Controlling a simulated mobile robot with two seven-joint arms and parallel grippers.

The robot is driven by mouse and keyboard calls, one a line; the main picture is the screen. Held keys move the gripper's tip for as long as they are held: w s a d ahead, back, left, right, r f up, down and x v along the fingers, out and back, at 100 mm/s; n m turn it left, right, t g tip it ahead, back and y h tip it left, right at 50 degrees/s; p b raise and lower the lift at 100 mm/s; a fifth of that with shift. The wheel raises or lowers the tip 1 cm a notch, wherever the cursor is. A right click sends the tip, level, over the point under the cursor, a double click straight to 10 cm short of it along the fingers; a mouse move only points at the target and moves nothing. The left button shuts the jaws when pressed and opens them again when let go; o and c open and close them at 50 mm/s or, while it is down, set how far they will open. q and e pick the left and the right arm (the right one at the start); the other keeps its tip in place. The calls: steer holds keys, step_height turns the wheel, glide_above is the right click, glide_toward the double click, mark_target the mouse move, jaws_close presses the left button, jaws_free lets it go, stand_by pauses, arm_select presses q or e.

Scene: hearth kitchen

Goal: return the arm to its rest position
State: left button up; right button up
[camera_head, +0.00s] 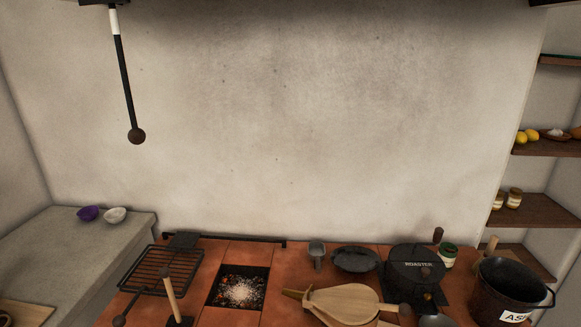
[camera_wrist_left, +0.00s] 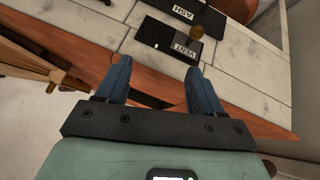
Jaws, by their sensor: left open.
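My left gripper (camera_wrist_left: 158,66) shows in the left wrist view with its two blue fingers apart and nothing between them. It is in front of the pale tiled front of the hearth, near a terracotta-coloured edge (camera_wrist_left: 240,118). Past the fingertips is a black plate marked VENT (camera_wrist_left: 170,40), with a round brown knob (camera_wrist_left: 196,33) beside it. A second black plate marked ASH (camera_wrist_left: 184,14) lies beyond. No gap to the plates can be judged. Neither gripper shows in the head view, and my right gripper is in no view.
The terracotta hearth top (camera_head: 212,262) holds a grill rack (camera_head: 165,268), an ember pit (camera_head: 240,288), bellows (camera_head: 343,303), a black roaster (camera_head: 414,268) and an ash bucket (camera_head: 508,288). A black rod (camera_head: 125,80) with a ball end hangs at upper left. Shelves (camera_head: 545,210) stand at right.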

arm_select(q)
steer(key=s+d+f+n+g+h+p, duration=0.15)
steer(key=s+d+f+g, duration=0.3)
steer(key=s+f, duration=0.95)
steer(key=s+d+f+g, duration=0.1)
steer(key=s+d, duration=0.1)
steer(key=s, duration=0.6)
steer(key=s+d+f+n+g, duration=0.1)
steer(key=s+d+f+g, duration=0.1)
steer(key=s, duration=0.6)
steer(key=shift+s+d, duration=0.35)
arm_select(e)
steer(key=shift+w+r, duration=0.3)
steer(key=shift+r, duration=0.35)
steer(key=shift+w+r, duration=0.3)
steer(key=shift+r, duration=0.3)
